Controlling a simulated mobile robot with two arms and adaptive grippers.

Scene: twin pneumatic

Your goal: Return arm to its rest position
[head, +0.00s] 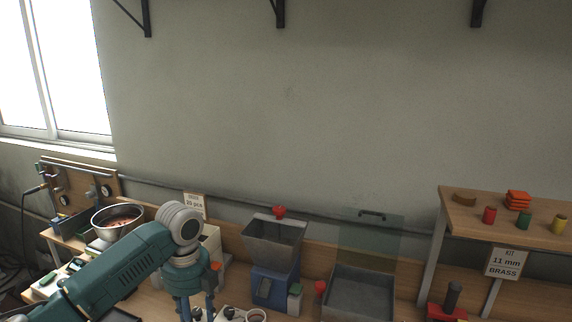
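My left arm, teal with pale grey joint caps, comes in from the lower left. It bends over the bench and points down. The upper part of what looks like my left gripper (197,309) is at the bottom edge of the head view, above the bench. Its fingertips are cut off by the frame, so I cannot tell whether it is open or holds anything. My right arm and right gripper are not in view.
A bowl of reddish pieces (118,219) stands left of my arm. A blue-based hopper (270,262) and a grey bin (360,292) with a clear raised lid stand to the right. A raised wooden shelf (470,216) carries coloured cups.

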